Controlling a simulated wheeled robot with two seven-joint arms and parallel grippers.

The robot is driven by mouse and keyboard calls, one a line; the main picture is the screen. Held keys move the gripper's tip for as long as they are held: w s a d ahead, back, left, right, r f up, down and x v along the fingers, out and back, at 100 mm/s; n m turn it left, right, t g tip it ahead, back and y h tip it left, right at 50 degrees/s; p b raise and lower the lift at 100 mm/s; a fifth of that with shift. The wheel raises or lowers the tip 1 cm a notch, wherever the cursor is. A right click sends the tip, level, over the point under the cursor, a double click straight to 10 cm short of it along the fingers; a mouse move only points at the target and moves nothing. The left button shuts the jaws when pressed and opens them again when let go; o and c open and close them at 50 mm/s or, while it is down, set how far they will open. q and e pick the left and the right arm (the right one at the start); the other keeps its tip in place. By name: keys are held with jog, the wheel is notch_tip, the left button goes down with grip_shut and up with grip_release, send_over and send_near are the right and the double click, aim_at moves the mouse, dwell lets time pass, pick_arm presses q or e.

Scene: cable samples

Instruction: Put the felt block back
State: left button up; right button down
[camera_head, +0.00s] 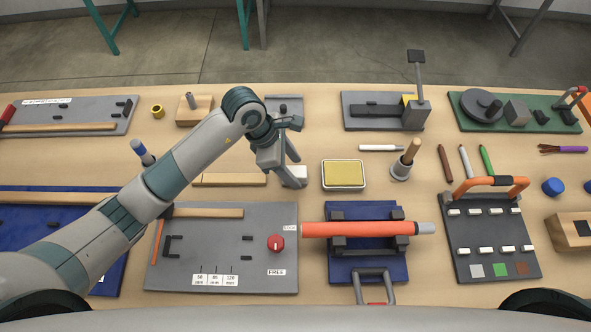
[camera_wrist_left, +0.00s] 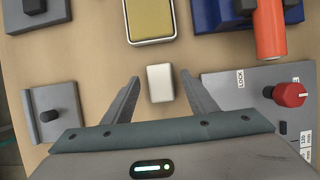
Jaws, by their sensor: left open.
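A small white block (camera_wrist_left: 160,83), which looks like the felt block, lies on the table between the spread fingers of my left gripper (camera_wrist_left: 160,77) in the left wrist view. Gaps show on both sides, so neither finger appears to touch it. In the head view the left gripper (camera_head: 293,170) points down at the white block (camera_head: 299,172), partly covering it. The jaws are open and empty. My right gripper is not in view.
A tray with a yellow pad (camera_head: 344,174) stands just right of the block. A wooden strip (camera_head: 228,180) lies to the left. The grey plate with a red knob (camera_head: 276,243) and the blue stand with an orange tube (camera_head: 357,229) are in front.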

pick_arm(q)
jog(key=b+v, duration=0.2)
jog(key=v, duration=0.8)
jog(key=shift+b, duration=0.35)
dwell(0.4)
